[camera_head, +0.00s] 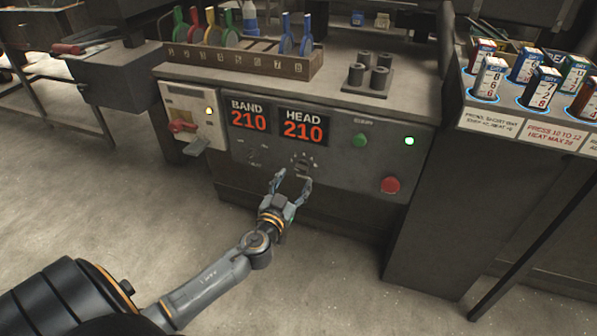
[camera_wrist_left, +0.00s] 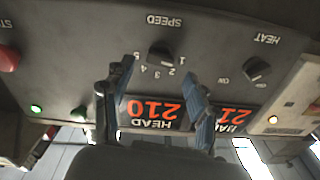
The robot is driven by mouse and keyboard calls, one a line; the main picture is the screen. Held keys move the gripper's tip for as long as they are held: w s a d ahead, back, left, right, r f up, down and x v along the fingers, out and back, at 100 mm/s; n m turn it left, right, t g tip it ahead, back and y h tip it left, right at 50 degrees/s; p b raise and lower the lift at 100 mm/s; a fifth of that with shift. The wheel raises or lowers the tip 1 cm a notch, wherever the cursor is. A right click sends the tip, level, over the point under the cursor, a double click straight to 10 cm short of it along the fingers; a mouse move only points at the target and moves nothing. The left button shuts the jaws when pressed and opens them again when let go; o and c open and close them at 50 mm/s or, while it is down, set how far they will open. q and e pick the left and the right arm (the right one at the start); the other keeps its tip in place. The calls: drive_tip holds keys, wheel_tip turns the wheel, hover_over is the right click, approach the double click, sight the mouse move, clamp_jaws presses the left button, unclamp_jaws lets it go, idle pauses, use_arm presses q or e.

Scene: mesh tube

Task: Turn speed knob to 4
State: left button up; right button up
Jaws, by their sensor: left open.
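The dark speed knob (camera_head: 303,163) is on the grey machine panel (camera_head: 341,167), below the red HEAD display. It also shows in the left wrist view (camera_wrist_left: 161,54), where the panel appears upside down, with SPEED lettering and a scale from 1 to 5 around the knob. I cannot tell clearly which number its pointer marks. My left gripper (camera_head: 293,177) is open and empty in front of the knob, apart from it. Its two fingers also show in the left wrist view (camera_wrist_left: 146,86), one to each side below the knob. My right gripper is not in view.
The heat knob (camera_wrist_left: 257,68) is beside the speed knob. A green button (camera_head: 360,140), a lit green lamp (camera_head: 409,141) and a red button (camera_head: 390,185) are to the right. A box with a red switch (camera_head: 181,126) is at the left. Open floor lies in front.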

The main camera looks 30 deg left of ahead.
sight(300, 170)
use_arm(q)
drive_tip(key=shift+x, duration=2)
drive_tip(key=shift+c, duration=0.2)
drive_tip(key=c, duration=1.1)
